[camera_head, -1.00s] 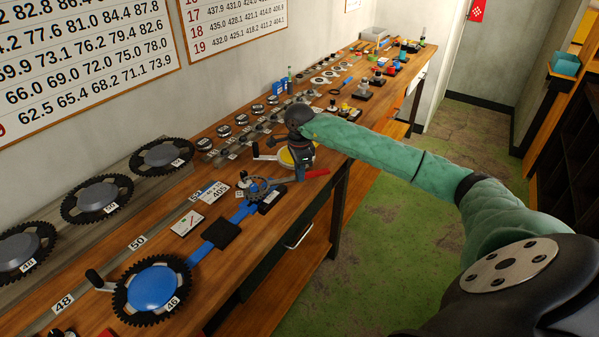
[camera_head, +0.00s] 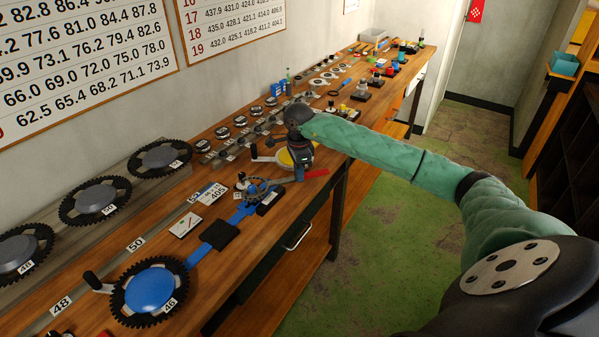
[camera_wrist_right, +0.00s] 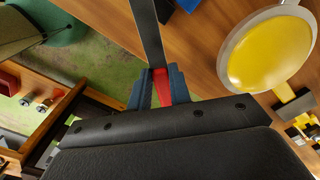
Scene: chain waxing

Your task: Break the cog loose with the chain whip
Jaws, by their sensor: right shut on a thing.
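The chain whip has a red handle (camera_head: 317,173) and a flat grey bar (camera_head: 284,181) that reaches left to the toothed cog (camera_head: 257,190). The cog sits at the end of a blue stand on the bench. My right gripper (camera_head: 299,176) is shut on the whip near the handle, right of the cog. In the right wrist view, the blue fingertips close around the red handle (camera_wrist_right: 162,86), and the dark bar (camera_wrist_right: 147,35) runs up out of frame. The exact lie of the chain on the cog is too small to tell. My left gripper is not in view.
A yellow-topped round piece (camera_head: 285,158) stands just behind my right gripper; it also shows in the right wrist view (camera_wrist_right: 270,50). A blue-centred chainring (camera_head: 156,288) with a crank lies at the near left. A black pad (camera_head: 220,236) lies between. The floor right of the bench is clear.

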